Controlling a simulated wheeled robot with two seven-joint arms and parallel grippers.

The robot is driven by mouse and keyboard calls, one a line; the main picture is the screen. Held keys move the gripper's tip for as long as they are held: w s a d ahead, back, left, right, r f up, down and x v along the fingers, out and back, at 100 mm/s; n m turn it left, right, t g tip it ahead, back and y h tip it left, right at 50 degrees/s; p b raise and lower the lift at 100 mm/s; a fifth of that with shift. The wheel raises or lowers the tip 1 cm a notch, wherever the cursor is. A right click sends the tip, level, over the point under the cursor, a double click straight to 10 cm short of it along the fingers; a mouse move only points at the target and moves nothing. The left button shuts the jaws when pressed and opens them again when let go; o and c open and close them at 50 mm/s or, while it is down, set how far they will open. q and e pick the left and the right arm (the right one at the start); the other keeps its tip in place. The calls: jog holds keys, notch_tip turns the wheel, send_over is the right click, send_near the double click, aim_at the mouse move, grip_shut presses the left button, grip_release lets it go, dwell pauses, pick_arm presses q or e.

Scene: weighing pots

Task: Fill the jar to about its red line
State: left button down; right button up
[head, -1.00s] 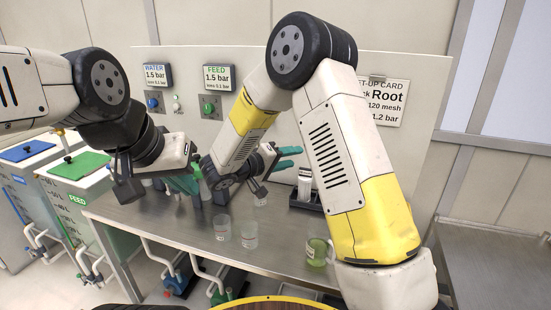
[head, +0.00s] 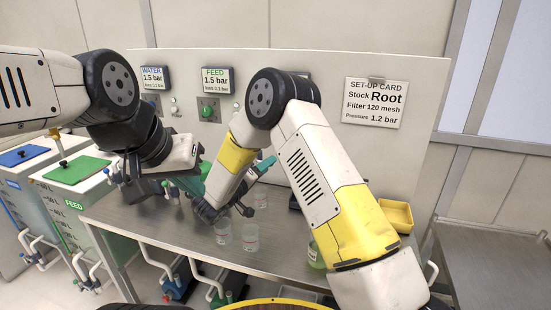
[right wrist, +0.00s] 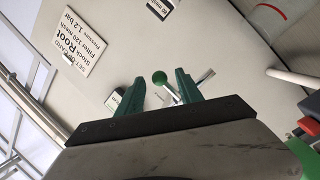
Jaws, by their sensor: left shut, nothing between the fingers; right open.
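Two clear jars, one (head: 222,231) left of the other (head: 250,238), stand near the table's front edge; the right one has small reddish marks. Another clear vessel (head: 260,201) stands behind them. A jar of green liquid (head: 316,256) is partly hidden by my right arm. My left gripper (head: 186,184) is shut and empty over the table's left part. My right gripper (head: 262,166) is open in front of the back panel. In the right wrist view its fingers (right wrist: 158,92) point toward a green ball knob (right wrist: 159,77), which appears between them; contact cannot be told.
The back panel holds the WATER gauge (head: 153,78), the FEED gauge (head: 216,80), a green knob (head: 208,111) and the set-up card (head: 375,103). A yellow tray (head: 397,215) stands right of my right arm. Blue-lid (head: 22,155) and green-lid (head: 78,169) tanks stand at left.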

jog(key=x, duration=0.5)
jog(key=shift+w+d, duration=0.2)
jog(key=shift+w, duration=0.15)
grip_shut()
